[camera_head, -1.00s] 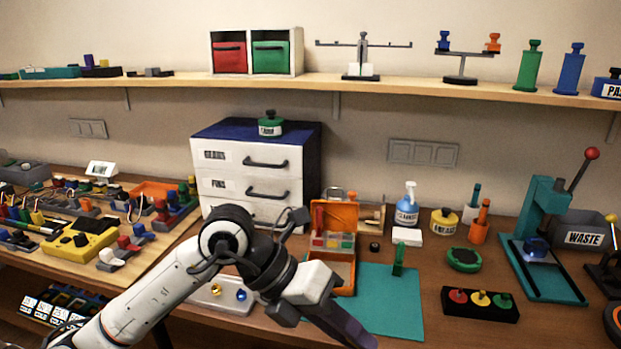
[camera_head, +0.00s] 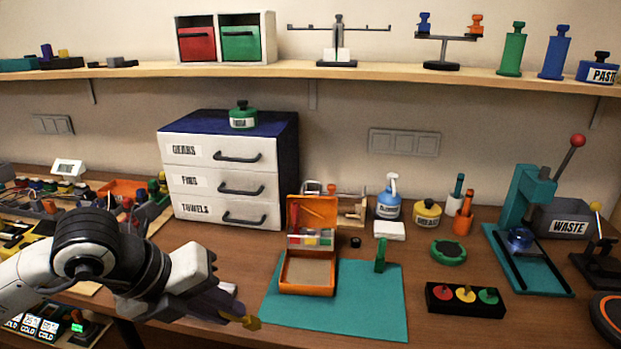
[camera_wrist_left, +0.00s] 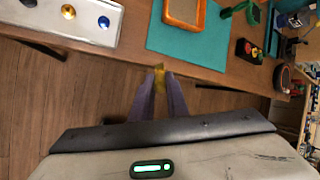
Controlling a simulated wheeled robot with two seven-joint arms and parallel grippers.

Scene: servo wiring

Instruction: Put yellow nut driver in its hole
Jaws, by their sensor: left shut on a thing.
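My left gripper (camera_head: 240,314) is at the lower left, in front of the table edge. It is shut on a small yellow piece (camera_head: 252,323), which I take for the yellow nut driver. In the left wrist view the piece (camera_wrist_left: 159,77) sits between the purple fingertips (camera_wrist_left: 159,84), over the floor just off the table edge. Most of it is hidden by the fingers. I cannot make out its hole. My right gripper is not in view.
A teal mat (camera_head: 340,318) with an open orange box (camera_head: 307,288) lies beyond the gripper. A black block (camera_head: 464,312) with red, yellow and green knobs is to its right. A pale tray (camera_wrist_left: 45,22) with gold and blue knobs shows in the left wrist view.

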